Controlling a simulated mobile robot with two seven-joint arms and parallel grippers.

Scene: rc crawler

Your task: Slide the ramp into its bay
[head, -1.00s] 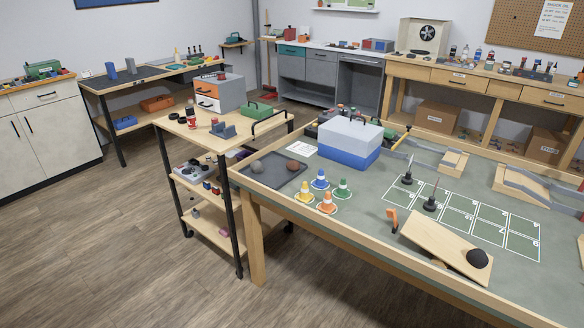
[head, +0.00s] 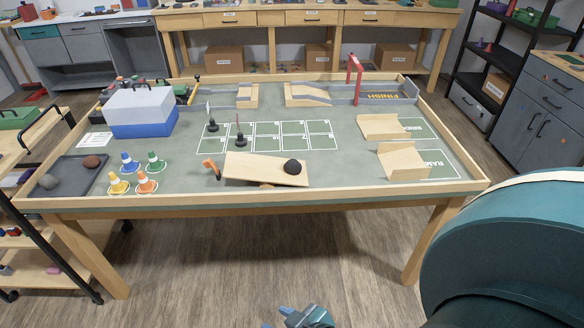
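The ramp (head: 403,164) is a light wooden piece with a raised back edge. It lies on the green mat toward the right of the table. The ramp bay (head: 442,167), a white-outlined green patch lettered RAMP, shows to its right; the ramp seems to cover the bay's left part, and how far it overlaps is unclear. My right gripper (head: 277,317) is only partly in view at the bottom edge, in front of and below the table, far from the ramp. Its finger opening is not clear. My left gripper is not in view.
A similar wooden piece (head: 380,126) lies behind the ramp beside another lettered bay (head: 415,128). A raised wooden rim (head: 330,190) edges the table. Cones and a blue-white box (head: 143,112) stand left.

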